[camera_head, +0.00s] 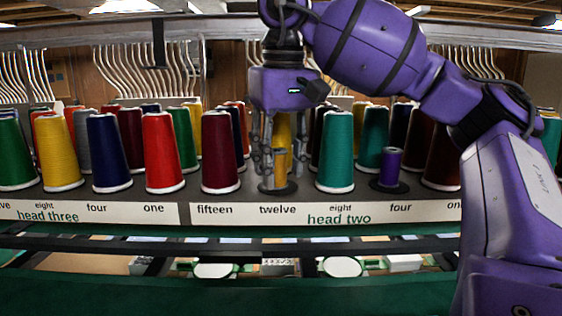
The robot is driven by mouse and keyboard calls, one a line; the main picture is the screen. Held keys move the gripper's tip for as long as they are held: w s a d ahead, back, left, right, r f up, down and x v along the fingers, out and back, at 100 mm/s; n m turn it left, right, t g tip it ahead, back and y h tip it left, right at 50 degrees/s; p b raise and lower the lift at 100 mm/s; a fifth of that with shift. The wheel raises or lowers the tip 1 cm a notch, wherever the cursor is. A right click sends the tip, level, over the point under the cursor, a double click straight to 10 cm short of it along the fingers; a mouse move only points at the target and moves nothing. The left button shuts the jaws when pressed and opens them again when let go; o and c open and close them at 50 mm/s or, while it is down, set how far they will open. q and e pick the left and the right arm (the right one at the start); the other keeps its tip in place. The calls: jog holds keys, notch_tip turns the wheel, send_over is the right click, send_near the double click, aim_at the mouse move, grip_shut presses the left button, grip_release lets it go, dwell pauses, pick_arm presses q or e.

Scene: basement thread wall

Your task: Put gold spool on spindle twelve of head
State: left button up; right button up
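A small gold spool (280,163) stands upright on the dark round base at the place labelled twelve, on the head two section. My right gripper (280,167) points straight down over this place, with its grey fingers on either side of the spool. The fingers look apart, with narrow gaps between them and the spool. The spindle itself is hidden by the spool and gripper. The label strip (328,214) reads fifteen, twelve, eight and four above "head two". My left gripper is not in view.
A maroon cone (220,155) stands close left of the gripper and a teal cone (335,152) close right. A small purple spool (390,166) sits at four. Taller cones crowd behind, including a gold one. Head three's cones (58,155) stand at left.

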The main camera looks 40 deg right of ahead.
jog(key=shift+s+a+r, duration=0.1)
jog(key=shift+s+r, duration=0.1)
jog(key=shift+r, duration=1.8)
jog(key=shift+s+a+r, duration=0.15)
jog(key=shift+s+r, duration=0.05)
jog(key=shift+r, duration=1.75)
jog(key=shift+s+a+r, duration=0.1)
jog(key=shift+s+r, duration=0.1)
jog(key=shift+r, duration=1.8)
